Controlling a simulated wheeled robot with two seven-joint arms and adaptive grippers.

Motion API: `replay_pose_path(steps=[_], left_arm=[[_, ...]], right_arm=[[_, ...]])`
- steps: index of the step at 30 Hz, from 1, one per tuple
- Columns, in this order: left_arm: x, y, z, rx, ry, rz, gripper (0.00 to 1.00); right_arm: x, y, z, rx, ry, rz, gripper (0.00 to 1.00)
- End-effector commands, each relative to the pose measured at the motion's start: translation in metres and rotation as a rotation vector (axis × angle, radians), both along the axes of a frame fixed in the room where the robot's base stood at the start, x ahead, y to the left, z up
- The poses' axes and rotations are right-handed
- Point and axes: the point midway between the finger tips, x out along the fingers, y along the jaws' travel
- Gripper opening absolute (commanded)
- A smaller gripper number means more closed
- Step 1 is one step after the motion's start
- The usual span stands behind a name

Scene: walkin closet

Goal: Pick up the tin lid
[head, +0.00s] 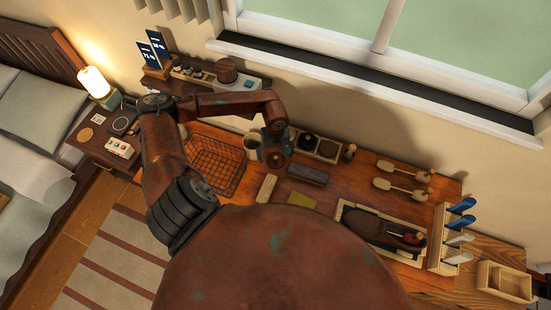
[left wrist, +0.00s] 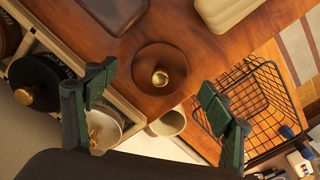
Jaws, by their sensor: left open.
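In the head view the lid (head: 275,161) shows partly, just below my left gripper (head: 274,149). My left gripper (left wrist: 156,88) is open and empty, its two dark green fingers spread to either side of the lid in the picture. The fingers look apart from the lid; the exact height gap is unclear. My right gripper is in neither view.
A wire basket (head: 217,165) stands left of the lid, with a cream cup (left wrist: 167,124) between. A divided box of lidded tins (left wrist: 35,84) stands close on the other side. A dark block (head: 308,174) and a pale block (head: 266,188) lie nearby.

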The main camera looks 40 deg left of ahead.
Motion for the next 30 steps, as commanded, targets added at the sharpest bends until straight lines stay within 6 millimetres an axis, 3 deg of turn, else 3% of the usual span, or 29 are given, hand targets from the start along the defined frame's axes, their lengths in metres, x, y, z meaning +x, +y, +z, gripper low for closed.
replay_pose_path(steps=[4,11,26,30], left_arm=[[0.0001,-0.0002,-0.0130,0.001,0.001,-0.001,0.76],[0.0008,-0.0005,-0.0148,0.000,0.000,-0.002,0.76],[0.0008,-0.0005,-0.0145,0.000,0.000,-0.002,0.42],[0.0008,-0.0005,-0.0144,0.000,0.000,-0.002,0.41]], right_arm=[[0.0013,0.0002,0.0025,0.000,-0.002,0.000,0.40],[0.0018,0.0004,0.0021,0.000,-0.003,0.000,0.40],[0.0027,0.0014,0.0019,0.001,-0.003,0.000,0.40],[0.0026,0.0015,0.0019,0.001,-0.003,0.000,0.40]])
